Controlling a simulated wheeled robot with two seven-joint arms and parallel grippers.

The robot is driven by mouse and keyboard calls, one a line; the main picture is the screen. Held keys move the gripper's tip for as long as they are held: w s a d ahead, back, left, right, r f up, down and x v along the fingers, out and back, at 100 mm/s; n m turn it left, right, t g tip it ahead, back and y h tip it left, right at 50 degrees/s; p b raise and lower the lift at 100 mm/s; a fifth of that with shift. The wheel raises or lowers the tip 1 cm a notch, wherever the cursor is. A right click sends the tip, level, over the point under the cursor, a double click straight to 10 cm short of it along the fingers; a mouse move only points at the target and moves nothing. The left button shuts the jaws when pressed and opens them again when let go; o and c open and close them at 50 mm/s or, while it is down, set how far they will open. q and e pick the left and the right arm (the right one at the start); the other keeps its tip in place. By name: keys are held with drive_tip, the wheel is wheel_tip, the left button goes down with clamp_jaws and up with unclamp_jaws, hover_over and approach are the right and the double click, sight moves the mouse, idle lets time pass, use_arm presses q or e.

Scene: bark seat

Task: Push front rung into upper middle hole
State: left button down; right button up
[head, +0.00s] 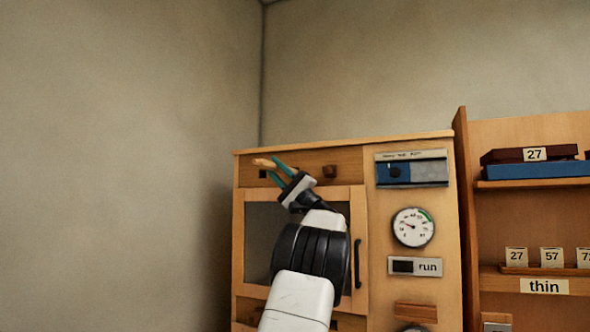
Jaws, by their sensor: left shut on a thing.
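My left gripper (275,169) is raised in front of the wooden cabinet, with its teal fingers pointing up and left. It is shut on a short tan wooden piece (263,163), which looks like the rung; only its rounded end and part of its side show between the fingers. The rest of it is hidden by the fingers. No seat and no upper middle hole can be made out in this view. My right gripper is not in view.
The wooden cabinet (300,143) has a drawer knob (330,171), a door handle (357,263), a dial gauge (413,227) and a "run" switch panel (415,267). Shelves (540,184) with boxes and number cards stand at right. Bare wall (120,150) fills the left.

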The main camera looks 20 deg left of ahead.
use_arm(q)
drive_tip(key=c, duration=1.1)
unclamp_jaws()
drive_tip(key=shift+c, duration=0.2)
